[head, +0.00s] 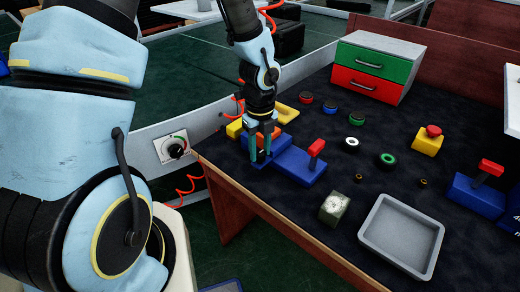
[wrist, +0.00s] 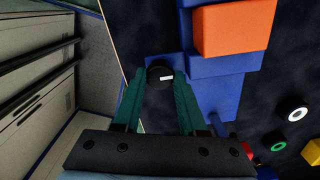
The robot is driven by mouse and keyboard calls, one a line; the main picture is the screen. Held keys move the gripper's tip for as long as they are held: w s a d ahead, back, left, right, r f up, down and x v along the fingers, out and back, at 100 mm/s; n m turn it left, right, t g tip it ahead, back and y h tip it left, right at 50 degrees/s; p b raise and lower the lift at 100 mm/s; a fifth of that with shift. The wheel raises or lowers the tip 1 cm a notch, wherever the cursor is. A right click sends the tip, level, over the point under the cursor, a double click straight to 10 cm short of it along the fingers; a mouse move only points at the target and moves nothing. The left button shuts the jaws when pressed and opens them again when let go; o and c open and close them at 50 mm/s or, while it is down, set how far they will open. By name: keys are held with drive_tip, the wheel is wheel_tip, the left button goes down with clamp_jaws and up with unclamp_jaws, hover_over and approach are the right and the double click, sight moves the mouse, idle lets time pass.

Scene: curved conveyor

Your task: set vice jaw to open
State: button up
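The vice is a blue block (head: 248,137) at the table's left corner with an orange jaw block on it. In the wrist view the orange jaw (wrist: 234,27) is at the upper right, on the blue vice body (wrist: 221,91). A round black knob with a white mark (wrist: 159,74) is at the vice's left side. My gripper (head: 261,156) points down at the vice. In the wrist view its teal fingers (wrist: 160,82) stand apart, one on each side of the knob. I cannot tell whether they touch it. The head view hides the knob behind the gripper.
A blue base with a red-handled lever (head: 300,165) stands close right of the vice. A grey tray (head: 377,246), a greenish cube (head: 334,208), a yellow button box (head: 428,140) and a drawer cabinet (head: 378,66) are farther right. The table edge is close to my gripper.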

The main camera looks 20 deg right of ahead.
clamp_jaws()
idle(1.1)
